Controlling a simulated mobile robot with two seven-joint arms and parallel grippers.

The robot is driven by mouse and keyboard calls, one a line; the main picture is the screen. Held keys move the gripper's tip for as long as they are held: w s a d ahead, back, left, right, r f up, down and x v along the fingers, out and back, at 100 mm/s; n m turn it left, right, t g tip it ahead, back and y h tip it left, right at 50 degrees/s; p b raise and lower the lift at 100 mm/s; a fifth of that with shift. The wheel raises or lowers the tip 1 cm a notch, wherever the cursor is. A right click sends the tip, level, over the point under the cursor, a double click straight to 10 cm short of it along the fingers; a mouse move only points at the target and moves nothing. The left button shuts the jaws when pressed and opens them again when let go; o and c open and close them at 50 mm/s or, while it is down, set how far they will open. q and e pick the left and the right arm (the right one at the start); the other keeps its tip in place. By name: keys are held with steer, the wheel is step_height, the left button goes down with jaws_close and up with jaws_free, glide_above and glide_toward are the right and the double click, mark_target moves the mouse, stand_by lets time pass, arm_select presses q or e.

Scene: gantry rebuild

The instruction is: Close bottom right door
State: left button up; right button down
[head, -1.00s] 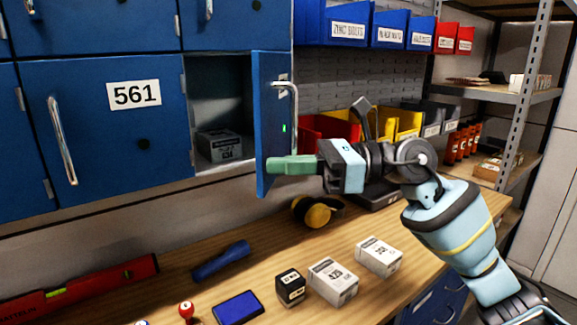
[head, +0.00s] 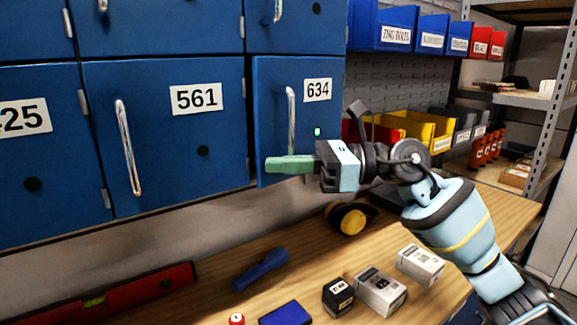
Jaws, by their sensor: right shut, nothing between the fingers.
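The bottom right door (head: 296,75) is blue, labelled 634, with a vertical metal handle (head: 291,108) and a small lit green light. It now lies flush or nearly flush with the cabinet front, and its inside is hidden. I cannot tell whether a small gap is left. My right gripper (head: 268,165) comes in from the right, with its green fingers shut and empty. They lie across the lower part of the door's face, below the handle; whether they touch it is unclear. My left gripper is not in view.
Door 561 (head: 160,150) is shut on the left. The workbench (head: 290,290) below holds small boxes (head: 380,290), yellow-and-black earmuffs (head: 350,217), a blue torch (head: 260,268) and a red level (head: 130,292). Part bins (head: 420,130) stand on the right.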

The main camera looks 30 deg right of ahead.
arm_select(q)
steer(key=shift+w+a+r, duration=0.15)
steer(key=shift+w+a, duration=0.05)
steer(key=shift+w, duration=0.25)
arm_select(e)
steer(key=shift+w+a, duration=0.25)
steer(key=shift+w, duration=0.8)
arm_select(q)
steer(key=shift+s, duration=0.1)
arm_select(e)
steer(key=shift+f, duration=0.1)
